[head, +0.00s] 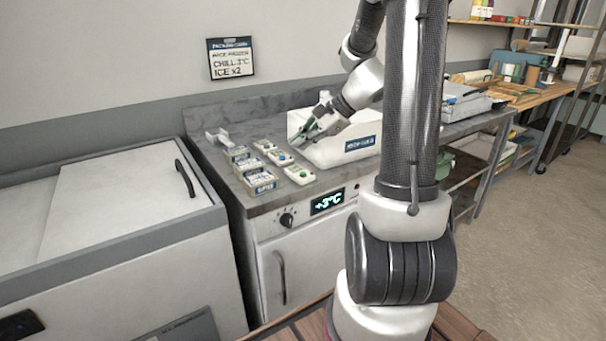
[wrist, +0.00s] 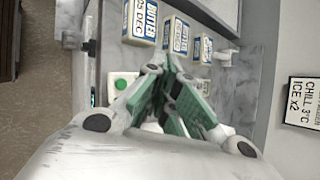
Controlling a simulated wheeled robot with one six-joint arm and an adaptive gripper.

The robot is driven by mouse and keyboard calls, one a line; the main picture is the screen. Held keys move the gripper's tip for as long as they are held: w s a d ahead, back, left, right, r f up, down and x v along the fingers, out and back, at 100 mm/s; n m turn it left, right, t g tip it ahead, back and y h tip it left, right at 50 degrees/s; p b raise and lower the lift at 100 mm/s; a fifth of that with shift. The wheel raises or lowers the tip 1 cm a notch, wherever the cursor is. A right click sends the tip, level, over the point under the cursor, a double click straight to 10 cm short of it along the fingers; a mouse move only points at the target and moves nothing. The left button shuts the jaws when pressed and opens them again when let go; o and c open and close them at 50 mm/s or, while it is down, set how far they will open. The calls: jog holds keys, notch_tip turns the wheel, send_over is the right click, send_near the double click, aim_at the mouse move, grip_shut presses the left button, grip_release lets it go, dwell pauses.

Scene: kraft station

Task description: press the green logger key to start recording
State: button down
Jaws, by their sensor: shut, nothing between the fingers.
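The white logger (head: 293,171) with a round green key (head: 303,174) lies on the counter near its front edge. In the wrist view the green key (wrist: 121,84) shows left of my fingers, on its white logger (wrist: 125,75). My gripper (head: 303,136) is at the left end of the white bin, behind and above the loggers, apart from the green key. In the wrist view my gripper (wrist: 165,68) has its green-padded fingers together, with nothing seen between them. The fingers hide part of the counter there.
Two more white loggers, one with a blue key (head: 282,157), lie behind. Butter packs (head: 262,181) stand left of them. A freezer (head: 120,200) is left, a temperature display (head: 327,202) below.

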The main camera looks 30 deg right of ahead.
send_over(302, 177)
jog(key=shift+f, duration=3.1)
jog(key=shift+f, duration=0.1)
jog(key=shift+f, duration=0.3)
jog(key=shift+f, duration=0.45)
jog(key=shift+r, duration=0.9)
jog(key=shift+r, duration=2.5)
